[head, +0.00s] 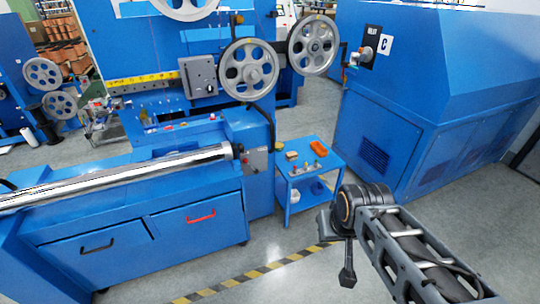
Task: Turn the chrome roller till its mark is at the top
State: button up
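The chrome roller (120,174) is a long shiny cylinder. It lies along the top of a blue machine with drawers at the left of the head view. Its right end meets a grey mount (254,160) by a blue housing, and its left end runs out of the picture. I cannot make out a mark on the roller from here. My gripper (347,278) seems to be the small dark end hanging below my arm at the lower right. It is well to the right of the roller and touches nothing that I can see. Its fingers are too small to judge.
A blue cart (309,168) with small parts stands between the roller machine and my arm. A large blue cabinet (430,110) marked C fills the right. Large spoked pulleys (248,70) stand behind. A yellow-black floor stripe (250,275) crosses open floor in front.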

aim_at(15, 201)
jog(key=z, duration=0.6)
jog(key=k, duration=0.85)
jog(key=z, duration=0.65)
jog(key=i, duration=1.45)
jog(key=u, duration=0.7)
jog(key=i, duration=1.05)
jog(key=u, duration=1.6)
jog(key=i, duration=0.7)
jog(key=u, duration=0.55)
jog(key=k, duration=0.5)
jog(key=u, duration=0.65)
jog(key=i, duration=0.8)
jog(key=z, duration=0.6)
